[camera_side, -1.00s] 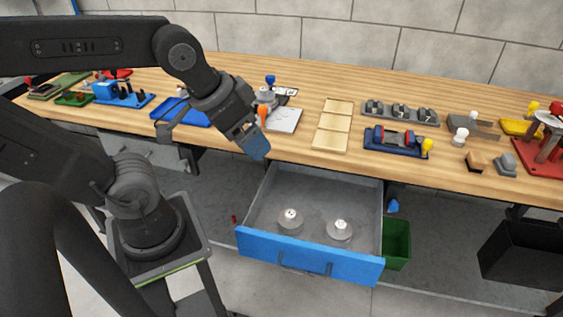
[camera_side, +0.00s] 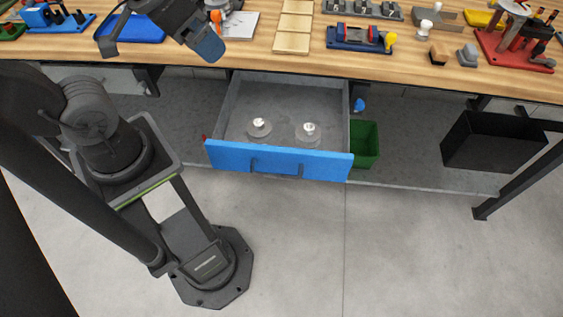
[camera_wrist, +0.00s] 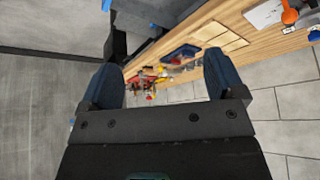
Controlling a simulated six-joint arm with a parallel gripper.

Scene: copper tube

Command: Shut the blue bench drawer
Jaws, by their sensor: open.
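The blue-fronted drawer (camera_side: 278,161) hangs pulled out under the wooden bench in the side view. Two pale round pieces, one on the left (camera_side: 259,127) and one on the right (camera_side: 308,131), lie on its grey floor. The drawer's dark handle (camera_side: 276,168) is on the blue front. My gripper (camera_side: 208,47) is above the bench's front edge, up and to the left of the drawer, not touching it. In the wrist view my gripper (camera_wrist: 165,85) shows two blue fingers spread wide with nothing between them.
The wooden bench top (camera_side: 235,60) carries a blue tray (camera_side: 138,27), a blue fixture (camera_side: 358,40) and other tools. A green bin (camera_side: 364,146) stands just right of the drawer, with a black bin (camera_side: 492,141) farther right. The floor in front is clear.

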